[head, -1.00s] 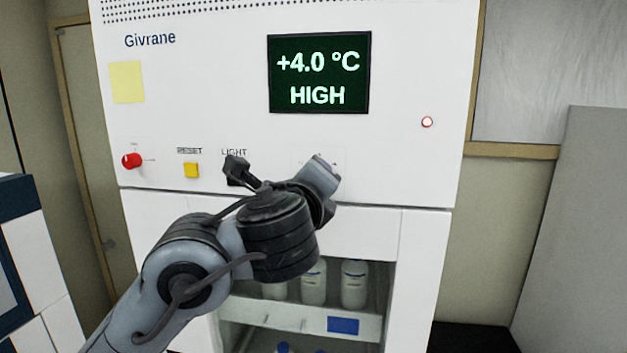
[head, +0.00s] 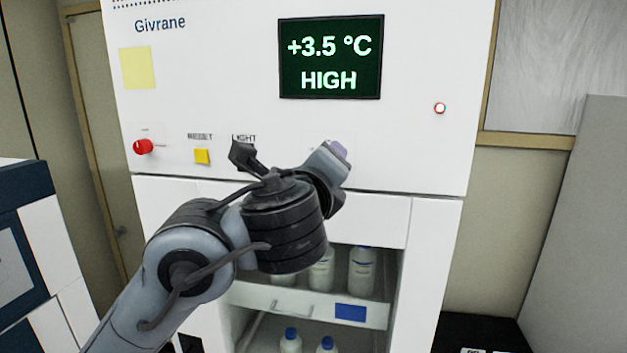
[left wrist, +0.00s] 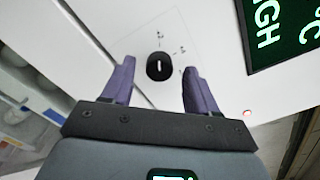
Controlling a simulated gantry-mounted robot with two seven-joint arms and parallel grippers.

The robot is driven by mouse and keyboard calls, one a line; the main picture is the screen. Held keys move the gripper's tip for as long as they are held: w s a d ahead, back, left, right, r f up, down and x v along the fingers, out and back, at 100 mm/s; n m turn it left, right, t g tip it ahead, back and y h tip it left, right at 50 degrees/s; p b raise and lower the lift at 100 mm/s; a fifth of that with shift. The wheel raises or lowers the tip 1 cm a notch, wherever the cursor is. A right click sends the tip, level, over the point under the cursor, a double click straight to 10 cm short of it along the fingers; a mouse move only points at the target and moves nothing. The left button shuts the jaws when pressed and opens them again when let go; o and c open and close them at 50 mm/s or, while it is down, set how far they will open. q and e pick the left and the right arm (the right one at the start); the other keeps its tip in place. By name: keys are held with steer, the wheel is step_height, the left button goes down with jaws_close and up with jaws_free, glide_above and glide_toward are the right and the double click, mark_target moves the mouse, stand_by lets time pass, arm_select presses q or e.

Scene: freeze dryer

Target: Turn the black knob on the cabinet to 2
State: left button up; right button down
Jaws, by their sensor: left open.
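The black knob (left wrist: 160,66) shows in the left wrist view on the white cabinet face, with a white pointer line and small marks around it that are too small to read. My left gripper (left wrist: 158,82) is open, its two purple fingers on either side of and a little short of the knob in that view; I cannot tell if they touch it. In the head view my left gripper (head: 338,150) is at the panel below the display, and the arm hides the knob. The cabinet (head: 420,150) is white. My right gripper is not in view.
The display (head: 331,57) reads +3.5 °C HIGH. A red knob (head: 143,146), a yellow button (head: 202,156) and a small red light (head: 440,108) are on the panel. Below, the cabinet's open bay holds several white bottles (head: 362,270). A grey block (head: 575,230) stands at right.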

arm_select(q)
steer(key=s+a, duration=0.1)
steer(key=s, duration=0.8)
steer(key=shift+s+a, duration=0.15)
steer(key=shift+a, duration=0.25)
steer(key=shift+f, duration=0.1)
